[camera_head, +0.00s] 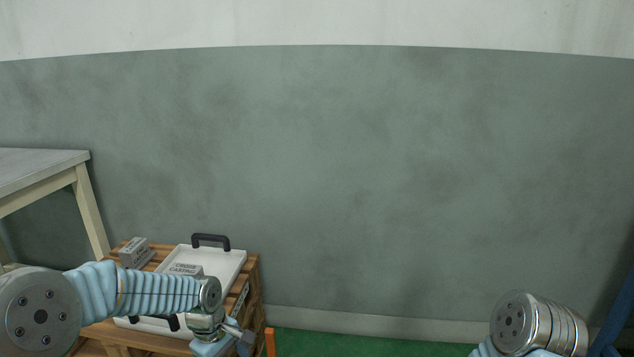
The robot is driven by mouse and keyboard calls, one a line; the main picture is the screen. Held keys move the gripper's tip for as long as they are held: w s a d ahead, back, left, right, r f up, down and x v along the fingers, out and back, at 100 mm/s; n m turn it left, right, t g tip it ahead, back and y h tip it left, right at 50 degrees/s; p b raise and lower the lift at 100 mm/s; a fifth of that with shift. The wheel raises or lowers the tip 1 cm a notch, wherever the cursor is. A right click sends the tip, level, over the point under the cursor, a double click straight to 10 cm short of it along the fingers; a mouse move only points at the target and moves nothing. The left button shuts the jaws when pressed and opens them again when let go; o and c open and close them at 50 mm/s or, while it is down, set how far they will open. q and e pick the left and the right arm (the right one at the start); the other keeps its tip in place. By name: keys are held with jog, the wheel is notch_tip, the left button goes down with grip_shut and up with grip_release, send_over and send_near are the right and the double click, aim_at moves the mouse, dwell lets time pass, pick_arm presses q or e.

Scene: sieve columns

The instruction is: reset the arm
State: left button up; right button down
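My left arm comes in from the left in a pale blue sleeve and reaches over a wooden pallet stack. My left gripper (240,338) is at its end, low in the picture beside the stack's right part. It is small and partly cut by the bottom edge, so I cannot tell whether it is open or shut. Of my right arm only a metal joint and a bit of blue sleeve show at the bottom right. My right gripper is out of view.
The wooden stack (253,285) bears a white tray (228,262) with black handles. A pale table (45,160) stands left.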

pick_arm(q)
jog(key=s+d+f+m+h+p, duration=0.1)
jog(key=s+d+f+m, duration=0.2)
jog(key=s+f, duration=0.5)
jog(key=s+d+f+m+h+p, duration=0.1)
jog(key=s+d+f+m, duration=0.3)
jog(key=s+f, duration=0.5)
notch_tip(320, 180, down, 2)
jog(key=shift+s+d+f+m+t, duration=0.2)
jog(key=shift+s+d+m+t, duration=0.1)
jog(key=shift+m, duration=0.7)
